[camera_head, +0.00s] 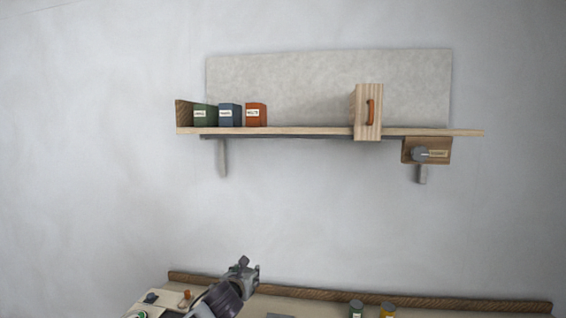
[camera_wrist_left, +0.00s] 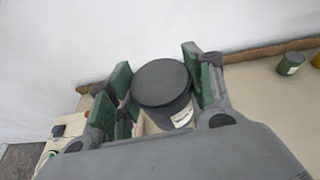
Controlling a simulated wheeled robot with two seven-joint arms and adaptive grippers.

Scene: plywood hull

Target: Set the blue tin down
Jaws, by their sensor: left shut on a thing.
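My left gripper (camera_head: 246,268) is low in the head view, over the bench, its arm coming in from the bottom left. In the left wrist view its green-padded fingers (camera_wrist_left: 163,82) are shut on a dark tin (camera_wrist_left: 168,108) with a grey lid and a white label. The tin is between the two fingers and looks roughly upright; its blue colour is hard to make out. I cannot tell whether its base touches the bench top (camera_wrist_left: 255,100). I cannot make the tin out in the head view. My right gripper is not in view.
A raised wooden strip (camera_head: 450,301) edges the bench's back. A control panel (camera_head: 142,304) is at left. The wall shelf (camera_head: 300,131) holds green, blue and red boxes and a handled wooden piece (camera_head: 361,112).

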